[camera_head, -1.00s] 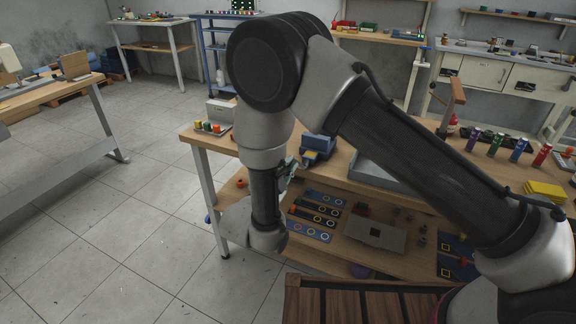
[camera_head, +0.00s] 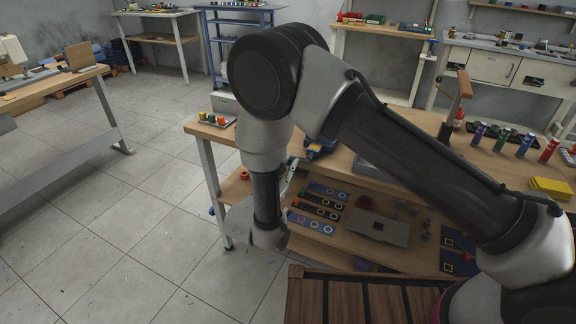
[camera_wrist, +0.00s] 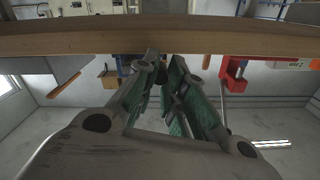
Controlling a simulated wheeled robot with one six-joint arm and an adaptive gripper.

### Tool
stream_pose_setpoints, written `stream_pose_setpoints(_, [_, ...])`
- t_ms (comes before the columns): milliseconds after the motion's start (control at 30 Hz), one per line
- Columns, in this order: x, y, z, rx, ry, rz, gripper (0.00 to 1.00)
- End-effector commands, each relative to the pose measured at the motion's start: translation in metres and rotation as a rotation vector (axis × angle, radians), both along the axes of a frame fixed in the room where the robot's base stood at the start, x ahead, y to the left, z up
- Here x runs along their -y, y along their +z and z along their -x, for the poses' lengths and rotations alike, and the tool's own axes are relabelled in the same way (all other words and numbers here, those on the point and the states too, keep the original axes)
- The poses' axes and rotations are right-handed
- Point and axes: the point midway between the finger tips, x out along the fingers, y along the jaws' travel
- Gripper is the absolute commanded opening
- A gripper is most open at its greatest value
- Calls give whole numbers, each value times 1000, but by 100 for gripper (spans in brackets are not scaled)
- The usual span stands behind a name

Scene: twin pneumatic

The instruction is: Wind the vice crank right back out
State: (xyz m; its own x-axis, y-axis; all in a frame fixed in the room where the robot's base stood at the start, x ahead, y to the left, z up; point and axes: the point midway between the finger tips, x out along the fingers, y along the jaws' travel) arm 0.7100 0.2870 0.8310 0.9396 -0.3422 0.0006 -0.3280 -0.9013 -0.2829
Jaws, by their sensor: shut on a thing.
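A blue vice (camera_head: 320,150) stands at the front edge of the wooden bench (camera_head: 215,133), partly hidden behind my arm in the head view. My gripper (camera_head: 291,168) is beside the vice at the bench edge, mostly hidden by my wrist. In the wrist view my gripper (camera_wrist: 166,72) shows its two green-padded fingers close together, just under the bench edge. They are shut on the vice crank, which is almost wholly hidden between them. I cannot tell the crank's angle.
A red clamp-like thing (camera_wrist: 234,72) is right of the fingers in the wrist view. A small tray of coloured pieces (camera_head: 216,120) stands at the bench's left corner. The lower shelf holds blue and black strips (camera_head: 318,208) and a grey plate (camera_head: 376,228). Open floor lies left.

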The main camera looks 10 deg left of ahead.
Motion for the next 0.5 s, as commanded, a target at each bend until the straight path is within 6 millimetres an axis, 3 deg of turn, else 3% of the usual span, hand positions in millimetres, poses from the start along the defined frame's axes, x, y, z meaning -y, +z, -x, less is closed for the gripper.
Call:
stream_pose_setpoints(467, [-2, -1, 1, -6, 6, 12, 0])
stream_pose_setpoints(500, [-2, -1, 1, -7, 6, 11, 15])
